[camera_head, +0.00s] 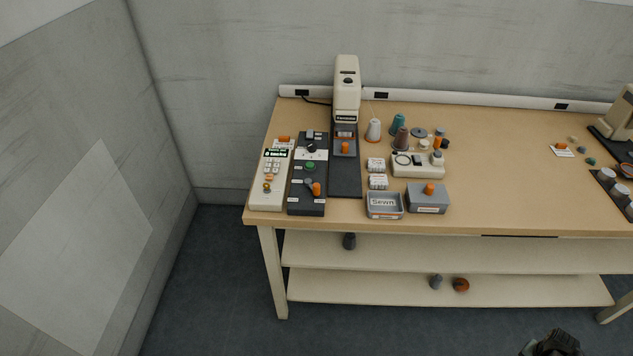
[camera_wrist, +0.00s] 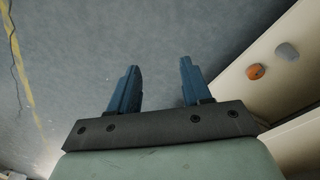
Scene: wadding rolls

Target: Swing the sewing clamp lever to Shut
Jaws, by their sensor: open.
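On the black control panel (camera_head: 295,203) at the left of the table, a lever with an orange knob (camera_head: 316,189) reaches right and toward the front from a grey pivot. Its small labels are too small to read. Another orange-tipped part (camera_head: 345,147) sits at the foot of the cream sewing machine (camera_head: 347,90); I cannot tell for certain which one is the clamp lever. My gripper (camera_wrist: 159,66) is open and empty in the wrist view, over the grey floor beside a shelf. It is far from the panel, with no contact.
A cream keypad unit (camera_head: 256,197) stands left of the panel. A grey tray marked Sewn (camera_head: 384,212), a lidded grey box (camera_head: 428,199), a cream device (camera_head: 405,168) and thread cones (camera_head: 374,130) stand to the right. The wooden tabletop (camera_head: 500,180) is clear right of them.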

